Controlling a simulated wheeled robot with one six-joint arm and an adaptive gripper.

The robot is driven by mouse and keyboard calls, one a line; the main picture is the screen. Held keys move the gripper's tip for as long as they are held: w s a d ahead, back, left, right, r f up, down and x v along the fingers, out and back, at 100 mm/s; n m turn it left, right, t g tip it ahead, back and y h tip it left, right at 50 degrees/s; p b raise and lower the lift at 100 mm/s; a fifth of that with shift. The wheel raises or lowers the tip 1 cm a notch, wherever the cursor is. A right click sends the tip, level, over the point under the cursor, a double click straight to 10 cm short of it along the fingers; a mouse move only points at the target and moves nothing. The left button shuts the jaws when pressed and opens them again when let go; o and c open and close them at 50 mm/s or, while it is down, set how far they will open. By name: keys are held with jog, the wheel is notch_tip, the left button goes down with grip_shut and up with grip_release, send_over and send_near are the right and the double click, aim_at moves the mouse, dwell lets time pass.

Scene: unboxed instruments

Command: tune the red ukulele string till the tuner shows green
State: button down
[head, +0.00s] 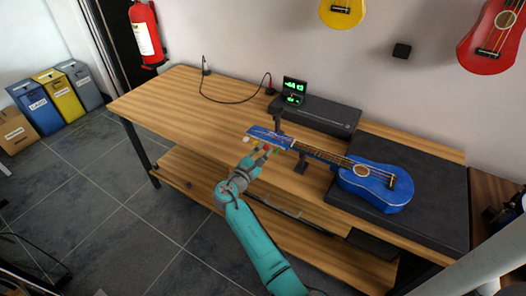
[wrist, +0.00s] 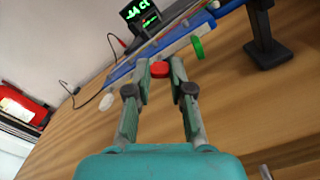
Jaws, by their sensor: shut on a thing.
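In the wrist view the headstock edge (wrist: 185,42) carries a white peg (wrist: 106,102), a red peg (wrist: 160,69) and a green peg (wrist: 198,47). My gripper (wrist: 160,72) is shut on the red peg, one finger on each side. In the head view my gripper (head: 256,158) is at the headstock's near side. The tuner (head: 293,90) has a dark screen with glowing green characters, seemingly "-44" and a letter; it also shows in the wrist view (wrist: 140,14).
A black stand (wrist: 268,50) rises right of my fingers. A black case (head: 325,113) sits behind the neck, and a dark mat (head: 435,175) lies under the body. The wooden bench (head: 180,105) is clear at left, apart from a cable (head: 225,101).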

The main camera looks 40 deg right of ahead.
jog(key=c, duration=1.3)
grip_release()
jog(key=v, duration=1.2)
